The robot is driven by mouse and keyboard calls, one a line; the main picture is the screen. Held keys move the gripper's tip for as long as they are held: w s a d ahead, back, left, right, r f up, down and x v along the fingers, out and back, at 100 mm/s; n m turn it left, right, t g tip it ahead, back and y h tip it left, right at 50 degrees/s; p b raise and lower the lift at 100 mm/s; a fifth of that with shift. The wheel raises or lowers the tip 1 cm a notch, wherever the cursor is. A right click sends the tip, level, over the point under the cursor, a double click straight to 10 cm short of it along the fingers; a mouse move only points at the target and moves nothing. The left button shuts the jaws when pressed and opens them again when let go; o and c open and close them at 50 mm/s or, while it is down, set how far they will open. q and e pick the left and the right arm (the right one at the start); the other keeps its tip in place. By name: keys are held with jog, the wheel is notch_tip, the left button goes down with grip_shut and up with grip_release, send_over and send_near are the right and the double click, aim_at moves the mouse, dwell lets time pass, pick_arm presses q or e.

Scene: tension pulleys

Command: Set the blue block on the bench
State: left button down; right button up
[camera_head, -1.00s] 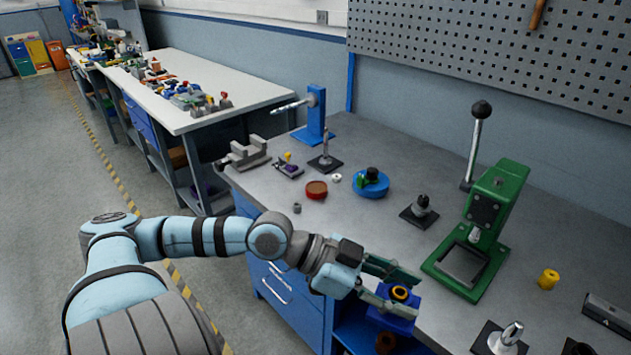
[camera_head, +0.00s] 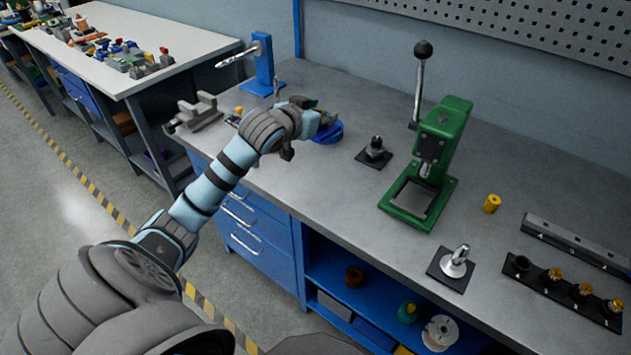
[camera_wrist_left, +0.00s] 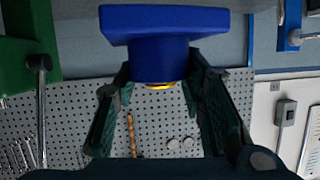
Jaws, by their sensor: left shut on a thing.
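The blue block (camera_wrist_left: 160,55) is held between the two dark green fingers of my left gripper in the left wrist view. It has a wide slab on one side and a narrower body with a yellow ring at its edge. In the head view my left gripper (camera_head: 322,117) is over the back left part of the grey bench (camera_head: 335,185). There the wrist and fingers largely hide the block, and I cannot tell whether it touches the bench. My right gripper is not in view.
A grey vise (camera_head: 196,113) and blue stand (camera_head: 264,65) are left. The bench front middle is clear.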

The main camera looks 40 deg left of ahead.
pick_arm(q)
jog(key=shift+w+a+r+n+y, duration=0.15)
jog(key=shift+a+n+y, duration=0.15)
jog(key=shift+a+y, duration=0.1)
jog(key=shift+w+a+r+n+y, duration=0.15)
jog(key=shift+a+n+y, duration=0.15)
jog(key=shift+a, duration=0.05)
notch_tip(320, 180, down, 20)
jog(key=b, duration=0.3)
jog(key=shift+a+r, duration=0.1)
jog(key=c, duration=1)
grip_release()
jog(key=shift+c, duration=0.2)
jog(key=p+v, duration=0.2)
jog(key=v, duration=1)
jog(key=shift+r, duration=0.25)
